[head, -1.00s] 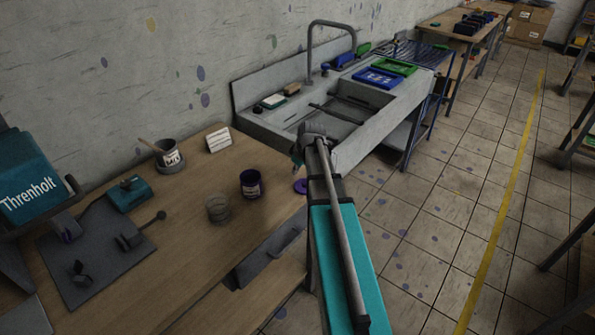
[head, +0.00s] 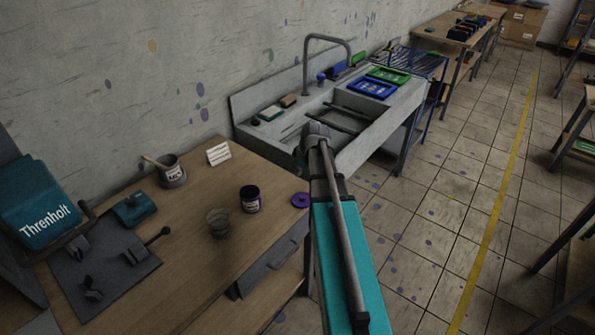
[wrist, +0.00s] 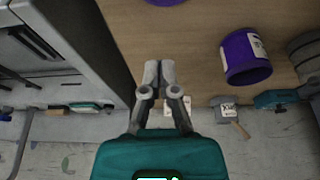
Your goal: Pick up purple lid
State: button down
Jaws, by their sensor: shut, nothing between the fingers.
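The purple lid (head: 300,200) is a small round disc lying near the right edge of the wooden workbench (head: 190,280). In the wrist view only a sliver of the lid (wrist: 165,2) shows at the top edge, beyond my fingertips. My gripper (wrist: 159,72) is shut and empty, apart from the lid and over the bench near its edge. In the head view the gripper is mostly hidden behind my own arm. A purple jar (head: 250,198) with a white label stands on the bench left of the lid; it also shows in the wrist view (wrist: 246,57).
A clear cup (head: 218,222) stands left of the jar. A grey pot (head: 171,170) with a stick and a white card (head: 218,153) are farther back. A teal machine (head: 40,200) is at far left. A sink (head: 350,115) stands beyond the bench; tiled floor lies right.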

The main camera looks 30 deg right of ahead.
jog(key=shift+r, duration=0.15)
dwell(0.4)
jog(key=s+a+m+g, duration=0.1)
jog(key=s+a, duration=0.3)
jog(key=a, duration=0.5)
jog(key=s+a+m+g, duration=0.1)
jog(key=s+a, duration=0.3)
jog(key=a, duration=0.4)
jog(key=s+a+f+m+g+h, duration=0.1)
jog(key=s+a+m, duration=0.1)
jog(key=s+a, duration=0.3)
jog(key=a, duration=0.4)
jog(key=shift+a+g, duration=0.3)
jog(key=shift+a, duration=0.05)
jog(key=shift+s, duration=0.1)
